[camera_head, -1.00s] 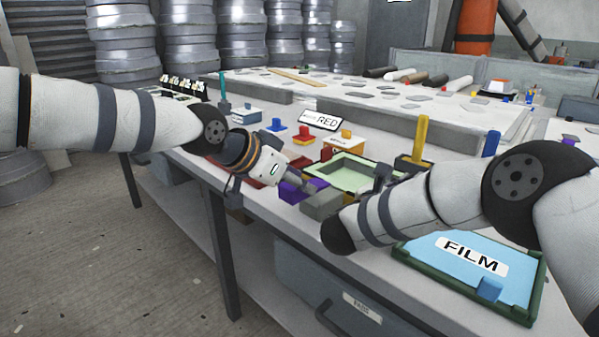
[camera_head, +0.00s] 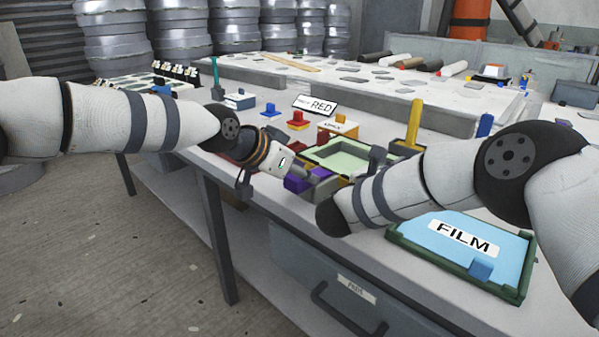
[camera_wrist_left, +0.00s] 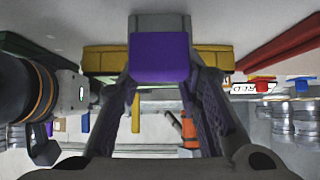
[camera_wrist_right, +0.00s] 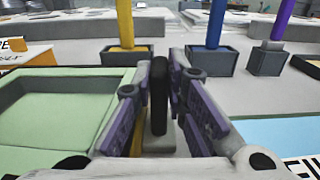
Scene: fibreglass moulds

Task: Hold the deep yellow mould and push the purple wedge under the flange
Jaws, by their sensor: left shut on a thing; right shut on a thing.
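The purple wedge (camera_wrist_left: 160,57) is between my left gripper's fingers (camera_wrist_left: 160,80) in the left wrist view. In the head view the wedge (camera_head: 297,184) shows just below my left gripper (camera_head: 308,174), at the table's front edge. The yellow mould (camera_wrist_left: 105,59) spreads to both sides behind the wedge, which hides its middle; I cannot tell whether they touch. My right gripper (camera_wrist_right: 160,95) is shut on a black upright piece (camera_wrist_right: 159,92) with a grey foot.
A light green tray (camera_wrist_right: 55,110) lies left of my right gripper. A green-rimmed FILM tray (camera_head: 398,240) lies at the front right. Floor in front of the table is clear.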

